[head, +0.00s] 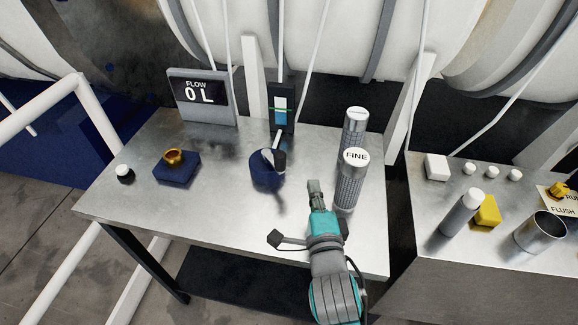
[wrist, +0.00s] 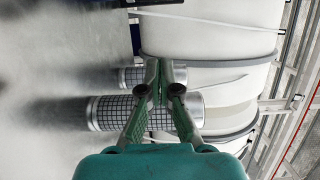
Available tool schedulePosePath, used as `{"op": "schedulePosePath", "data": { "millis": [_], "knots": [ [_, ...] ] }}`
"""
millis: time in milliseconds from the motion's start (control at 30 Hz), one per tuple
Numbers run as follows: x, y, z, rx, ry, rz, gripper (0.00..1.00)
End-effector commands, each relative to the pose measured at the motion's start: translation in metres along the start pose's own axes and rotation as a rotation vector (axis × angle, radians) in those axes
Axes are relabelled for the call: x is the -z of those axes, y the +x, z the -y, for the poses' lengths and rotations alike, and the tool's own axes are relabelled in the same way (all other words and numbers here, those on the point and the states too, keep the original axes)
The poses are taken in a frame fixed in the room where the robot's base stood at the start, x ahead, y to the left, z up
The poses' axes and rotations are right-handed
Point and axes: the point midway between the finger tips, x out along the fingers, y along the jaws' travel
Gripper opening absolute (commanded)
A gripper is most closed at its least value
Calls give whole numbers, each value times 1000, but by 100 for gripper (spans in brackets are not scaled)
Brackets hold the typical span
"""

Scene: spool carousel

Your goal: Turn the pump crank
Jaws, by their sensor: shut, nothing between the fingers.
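What appears to be the pump crank is a round dark blue base (head: 262,172) with a pale and dark piece on top, standing mid-table below a level gauge (head: 281,110). I cannot make out a separate handle clearly. My gripper (head: 314,186) is shut and empty, to the right of the blue base and apart from it. In the wrist view the closed fingertips (wrist: 160,72) appear in front of two mesh cylinders; the crank does not show there. The flow display (head: 202,97) reads 0 L.
A mesh cylinder marked FINE (head: 347,190) stands close to the right of my gripper, with another cylinder (head: 355,128) behind it. A blue block with a brass ring (head: 176,165) and a white-topped knob (head: 124,174) are at left. A second bench (head: 422,205) holds several items.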

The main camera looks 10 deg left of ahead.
Motion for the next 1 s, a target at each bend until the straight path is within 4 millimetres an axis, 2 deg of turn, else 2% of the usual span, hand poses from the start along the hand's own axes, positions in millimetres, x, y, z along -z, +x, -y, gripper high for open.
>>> {"op": "schedulePosePath", "data": {
  "millis": [133, 267, 667, 800, 1000],
  "knots": [
    [2, 8, 0, -3, 11, -6, 0],
    [2, 26, 1, -2, 10, -5, 0],
    [2, 100, 0, -2, 8, -5, 0],
    [-19, 93, -1, -3, 7, 0, 0],
    [-34, 87, 0, -2, 8, -2, 0]
  ]
}}
